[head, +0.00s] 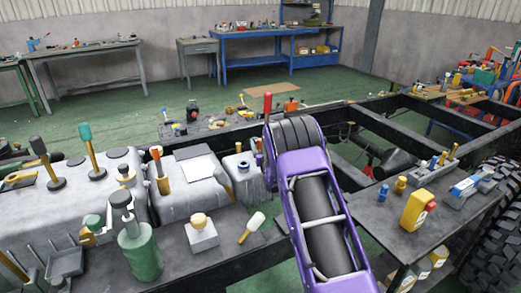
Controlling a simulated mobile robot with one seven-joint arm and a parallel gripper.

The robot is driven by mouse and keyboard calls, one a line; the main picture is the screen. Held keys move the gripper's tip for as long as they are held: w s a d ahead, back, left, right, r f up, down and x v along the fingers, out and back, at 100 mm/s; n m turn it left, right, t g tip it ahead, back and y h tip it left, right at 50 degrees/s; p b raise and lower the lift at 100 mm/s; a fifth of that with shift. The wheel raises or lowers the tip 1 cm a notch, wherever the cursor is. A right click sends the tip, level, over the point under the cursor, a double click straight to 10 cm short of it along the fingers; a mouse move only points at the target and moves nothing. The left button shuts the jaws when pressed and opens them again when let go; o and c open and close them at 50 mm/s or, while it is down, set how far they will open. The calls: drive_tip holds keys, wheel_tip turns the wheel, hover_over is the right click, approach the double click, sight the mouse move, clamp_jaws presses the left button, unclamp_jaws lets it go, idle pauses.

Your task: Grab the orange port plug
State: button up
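I cannot tell for certain which thing is the orange port plug. A small orange-yellow knob-like piece (401,184) stands on the dark side table at the right, beside a similar blue piece (382,192). An orange item (291,104) with dark parts lies on the far work surface, just behind my arm. An orange-topped piece (156,153) stands on the grey engine block at the left. My purple arm reaches up from the bottom centre and hides part of the middle. My gripper does not show.
The dark side table (385,226) also holds a yellow bottle (418,209) and a blue-and-white box (463,188). A green canister (140,252) and a white mallet (252,227) are front left. Black chassis rails and a large tyre (497,235) bound the right. Green floor (125,110) is open behind.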

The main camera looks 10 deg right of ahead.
clamp_jaws()
drive_tip(key=shift+r, duration=0.15)
